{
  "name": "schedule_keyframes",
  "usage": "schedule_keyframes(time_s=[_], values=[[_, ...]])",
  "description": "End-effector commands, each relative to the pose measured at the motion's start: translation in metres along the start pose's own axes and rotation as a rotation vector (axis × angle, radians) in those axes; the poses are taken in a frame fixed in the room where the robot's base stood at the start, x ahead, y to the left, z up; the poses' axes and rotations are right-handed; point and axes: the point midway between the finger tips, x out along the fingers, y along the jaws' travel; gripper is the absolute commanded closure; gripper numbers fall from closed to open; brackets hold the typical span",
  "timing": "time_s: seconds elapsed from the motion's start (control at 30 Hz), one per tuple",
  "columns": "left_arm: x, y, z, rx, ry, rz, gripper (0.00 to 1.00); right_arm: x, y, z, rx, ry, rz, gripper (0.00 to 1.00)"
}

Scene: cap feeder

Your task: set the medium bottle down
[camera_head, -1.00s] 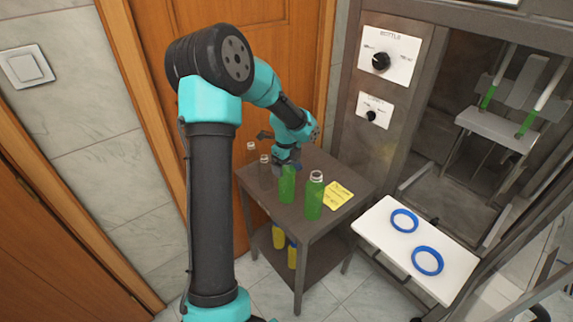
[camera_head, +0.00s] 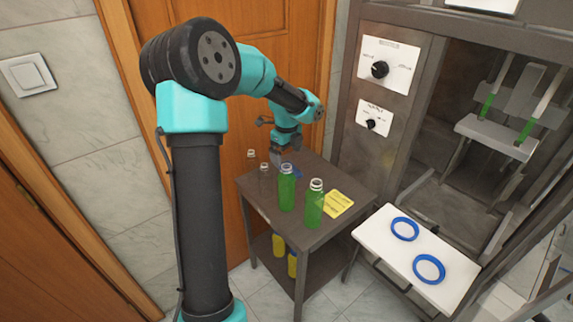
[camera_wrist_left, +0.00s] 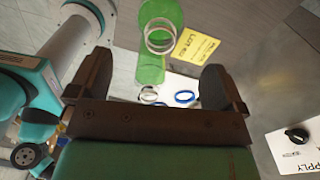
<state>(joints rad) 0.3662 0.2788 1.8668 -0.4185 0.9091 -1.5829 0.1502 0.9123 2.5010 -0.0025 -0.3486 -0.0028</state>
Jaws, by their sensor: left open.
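The medium bottle, taken to be the green one (camera_head: 286,193) on the left of two green bottles, stands upright on the small dark table (camera_head: 345,182). Its clear neck is uncovered. My left gripper (camera_head: 279,155) is open and empty just behind and above the bottle, apart from it. In the left wrist view, the nearer green bottle (camera_wrist_left: 162,12) shows beyond the spread fingers (camera_wrist_left: 157,85), neck towards me. The second green bottle (camera_head: 313,208) stands upright to the right and also shows in the left wrist view (camera_wrist_left: 150,68). My right gripper is not in view.
Two small clear bottles (camera_head: 264,171) stand at the table's left rear. A yellow note (camera_head: 337,203) lies at the right. Yellow bottles (camera_head: 279,245) stand on the lower shelf. A white tray (camera_head: 387,254) with two blue rings (camera_head: 405,228) sits before the machine (camera_head: 400,100).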

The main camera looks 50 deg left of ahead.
Motion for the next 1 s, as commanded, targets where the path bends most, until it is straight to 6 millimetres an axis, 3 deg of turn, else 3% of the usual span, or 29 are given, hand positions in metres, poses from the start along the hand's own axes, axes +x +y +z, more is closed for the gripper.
schedule_keyframes(time_s=[0.1,0.3,1.0], values=[[-0.020,0.000,0.000,-0.001,-0.001,-0.003,0.04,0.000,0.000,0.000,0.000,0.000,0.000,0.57],[-0.035,0.000,0.000,0.000,0.000,0.000,0.04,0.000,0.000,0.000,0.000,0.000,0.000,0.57],[-0.036,0.000,0.000,-0.001,0.000,-0.001,0.04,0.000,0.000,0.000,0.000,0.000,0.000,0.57]])
